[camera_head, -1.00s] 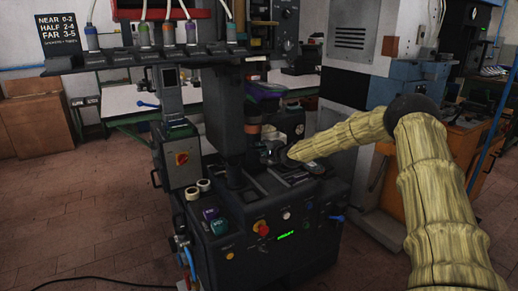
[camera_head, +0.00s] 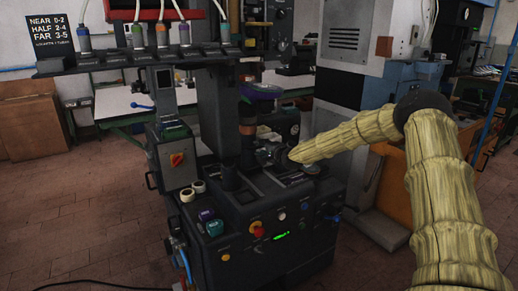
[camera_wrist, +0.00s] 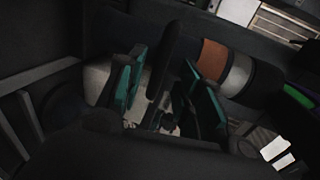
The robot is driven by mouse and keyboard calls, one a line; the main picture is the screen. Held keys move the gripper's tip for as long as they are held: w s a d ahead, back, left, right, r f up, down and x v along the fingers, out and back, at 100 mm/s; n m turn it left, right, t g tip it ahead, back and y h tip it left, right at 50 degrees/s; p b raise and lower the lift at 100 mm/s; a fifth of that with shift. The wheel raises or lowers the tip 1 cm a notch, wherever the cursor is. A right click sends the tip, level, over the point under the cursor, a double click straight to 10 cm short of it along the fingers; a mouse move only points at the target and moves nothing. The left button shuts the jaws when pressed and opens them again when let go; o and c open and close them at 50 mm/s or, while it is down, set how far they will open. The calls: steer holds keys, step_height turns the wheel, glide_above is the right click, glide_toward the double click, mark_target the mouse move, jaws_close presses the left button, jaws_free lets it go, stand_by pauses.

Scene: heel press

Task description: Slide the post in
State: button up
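The heel press (camera_head: 235,235) is a dark machine with a control panel, standing in the middle of the head view. My gripper (camera_head: 272,156) is low at the press, right of its column, and looks small and dark there. In the wrist view my gripper (camera_wrist: 166,92) has its two teal-padded fingers apart. A dark upright bar, perhaps the post (camera_wrist: 168,55), stands between the pads, with narrow gaps showing on both sides. Its lower end is hidden by the gripper. A cylinder with copper and silver bands (camera_wrist: 214,60) lies just right of the fingers.
The press column (camera_head: 222,105) and the overhead rack (camera_head: 150,57) stand close to my arm on the left. A grey cabinet (camera_head: 350,100) is behind. A purple-topped part (camera_head: 262,92) sits above the gripper. Open brick floor (camera_head: 90,215) lies to the left.

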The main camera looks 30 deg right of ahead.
steer(key=v, duration=0.8)
steer(key=shift+s, duration=0.35)
